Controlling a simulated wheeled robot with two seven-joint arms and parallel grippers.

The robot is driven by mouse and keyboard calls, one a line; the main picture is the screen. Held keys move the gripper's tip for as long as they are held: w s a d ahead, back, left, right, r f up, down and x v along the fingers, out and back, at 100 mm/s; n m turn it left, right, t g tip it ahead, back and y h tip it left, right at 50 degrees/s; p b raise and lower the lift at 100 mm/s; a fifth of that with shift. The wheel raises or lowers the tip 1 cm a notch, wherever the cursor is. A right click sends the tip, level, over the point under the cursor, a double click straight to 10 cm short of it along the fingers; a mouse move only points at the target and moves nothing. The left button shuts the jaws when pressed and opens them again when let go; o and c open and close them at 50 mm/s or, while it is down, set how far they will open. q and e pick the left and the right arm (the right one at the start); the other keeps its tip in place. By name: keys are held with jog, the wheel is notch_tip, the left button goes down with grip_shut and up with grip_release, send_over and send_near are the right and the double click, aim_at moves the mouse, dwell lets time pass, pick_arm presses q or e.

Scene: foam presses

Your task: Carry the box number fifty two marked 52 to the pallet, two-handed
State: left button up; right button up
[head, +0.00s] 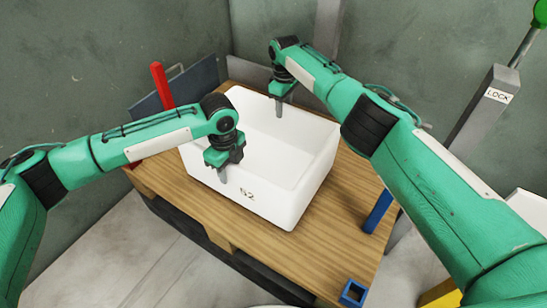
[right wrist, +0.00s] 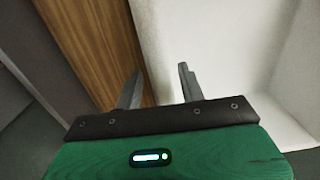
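The white open-topped box (head: 262,195) has a dark mark on its near wall that reads roughly 52. It rests level and looks empty, on a wooden planked deck (head: 165,190) that looks like the pallet. My left gripper (head: 224,172) points down at the box's near-left wall; whether its fingers are closed on that wall is unclear. My right gripper (head: 281,104) points down at the far wall. In the right wrist view its two fingers (right wrist: 158,88) stand apart, with wood and the white box (right wrist: 180,30) behind them.
A red post (head: 161,84) stands at the deck's back left. A blue post (head: 378,212) and a blue square piece (head: 353,292) are at its right side. A grey post labelled LOCK (head: 485,110) stands at right. Walls close in behind; the deck's front is clear.

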pick_arm(q)
notch_tip(320, 180, up, 12)
jog(key=shift+f, duration=0.15)
pick_arm(e)
jog(key=shift+r, duration=0.25)
notch_tip(320, 180, up, 11)
jog(key=shift+r, duration=0.2)
dwell(0.5)
